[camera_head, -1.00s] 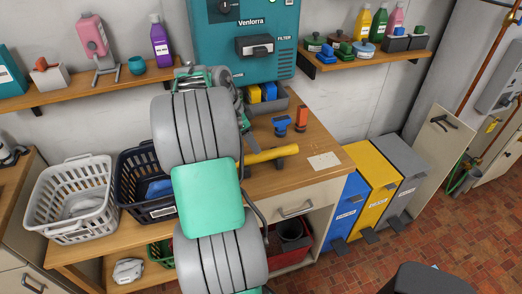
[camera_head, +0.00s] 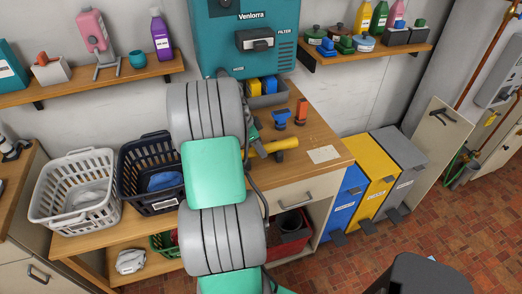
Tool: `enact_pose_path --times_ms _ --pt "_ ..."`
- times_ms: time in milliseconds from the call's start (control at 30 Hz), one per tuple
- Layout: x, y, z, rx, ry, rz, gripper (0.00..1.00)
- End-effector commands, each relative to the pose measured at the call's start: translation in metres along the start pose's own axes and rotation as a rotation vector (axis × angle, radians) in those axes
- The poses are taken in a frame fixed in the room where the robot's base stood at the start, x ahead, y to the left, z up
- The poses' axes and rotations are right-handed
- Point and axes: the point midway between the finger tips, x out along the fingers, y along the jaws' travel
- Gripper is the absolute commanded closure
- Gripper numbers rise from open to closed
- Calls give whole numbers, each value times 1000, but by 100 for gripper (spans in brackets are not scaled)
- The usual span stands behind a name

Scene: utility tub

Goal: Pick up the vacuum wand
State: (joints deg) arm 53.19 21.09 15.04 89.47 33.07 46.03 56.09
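A yellow tube, which looks like the vacuum wand (camera_head: 283,144), lies on the wooden worktop (camera_head: 318,138). Its right end shows; its left part is hidden behind my arm. My gripper (camera_head: 256,141) is mostly hidden behind my own grey and green arm links. Only a small green and dark part of it shows, at the left end of the visible tube. I cannot tell whether its fingers are open, shut or touching the tube.
A blue nozzle (camera_head: 281,119) and an orange piece (camera_head: 301,111) stand just behind the tube. A grey bin (camera_head: 268,100) with yellow and blue items sits under the teal filter unit (camera_head: 245,60). White (camera_head: 72,205) and dark (camera_head: 150,190) baskets stand left. A paper (camera_head: 323,155) lies right.

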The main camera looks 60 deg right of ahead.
Motion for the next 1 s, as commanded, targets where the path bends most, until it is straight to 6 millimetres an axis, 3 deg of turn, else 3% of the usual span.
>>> enact_pose_path --times_ms 400,800,1000 --pt "0 0 0 0 0 0 100" --pt "-2 -1 -1 1 1 -2 100" --pt "-20 -2 -8 2 1 -5 100"
